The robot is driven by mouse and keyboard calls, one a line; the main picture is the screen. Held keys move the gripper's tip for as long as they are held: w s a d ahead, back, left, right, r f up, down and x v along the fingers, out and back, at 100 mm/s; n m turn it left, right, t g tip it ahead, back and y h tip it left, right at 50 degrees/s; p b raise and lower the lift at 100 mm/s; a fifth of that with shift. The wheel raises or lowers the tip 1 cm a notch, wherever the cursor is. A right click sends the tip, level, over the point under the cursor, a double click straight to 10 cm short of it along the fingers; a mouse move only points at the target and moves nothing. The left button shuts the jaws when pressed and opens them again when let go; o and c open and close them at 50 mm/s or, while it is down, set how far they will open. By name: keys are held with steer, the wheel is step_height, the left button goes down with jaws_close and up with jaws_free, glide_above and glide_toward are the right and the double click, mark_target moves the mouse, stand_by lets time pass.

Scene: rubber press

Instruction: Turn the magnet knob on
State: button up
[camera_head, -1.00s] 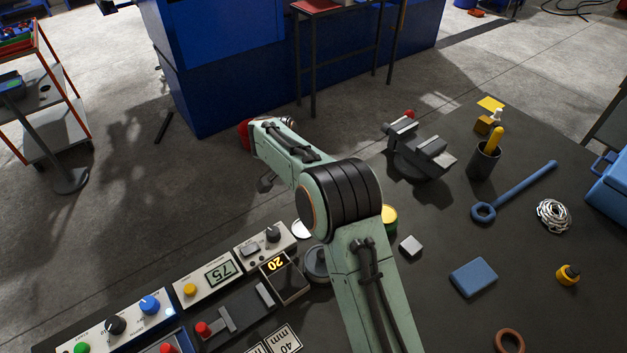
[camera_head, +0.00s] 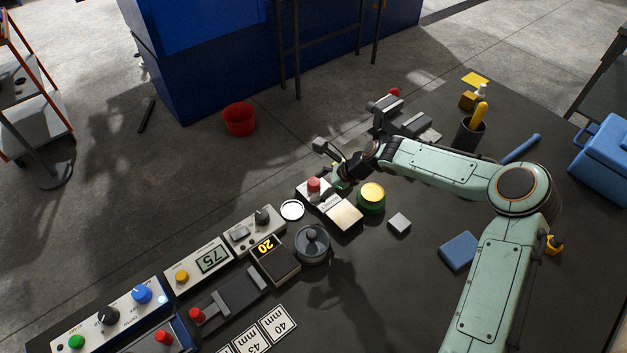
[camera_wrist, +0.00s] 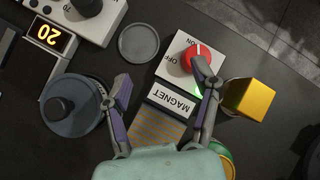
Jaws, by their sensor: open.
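The magnet unit (camera_head: 343,214) is a pale box at the table's far edge, with a red knob (camera_head: 314,184) on top. In the wrist view the red knob (camera_wrist: 196,58) sits beside the ON and OFF marks, above a MAGNET label (camera_wrist: 171,99). A white mark on the knob appears to point up, near ON. A green light glows by the right finger. My gripper (camera_wrist: 163,84) is open, with its fingers on either side of the unit. The right fingertip is close to the knob; contact cannot be told. In the head view my gripper (camera_head: 331,165) is just behind the knob.
A yellow-topped green button (camera_head: 372,194) stands right of the unit. A round grey lidded pot (camera_head: 312,244) and a flat disc (camera_head: 291,210) lie left. A gold block (camera_wrist: 250,98) is right of my right finger. A vise (camera_head: 398,120) stands behind.

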steer(key=w+d+r+m+t+y, duration=0.2)
steer(key=d+r+m+t+y, duration=0.15)
steer(key=r+m, duration=0.45)
steer(key=n+t+y, duration=0.1)
glide_toward(315, 181)
steer(key=x, duration=0.3)
steer(key=shift+a, duration=0.3)
steer(key=x, duration=0.7)
steer(key=shift+d+f, duration=0.1)
steer(key=shift+c, duration=0.3)
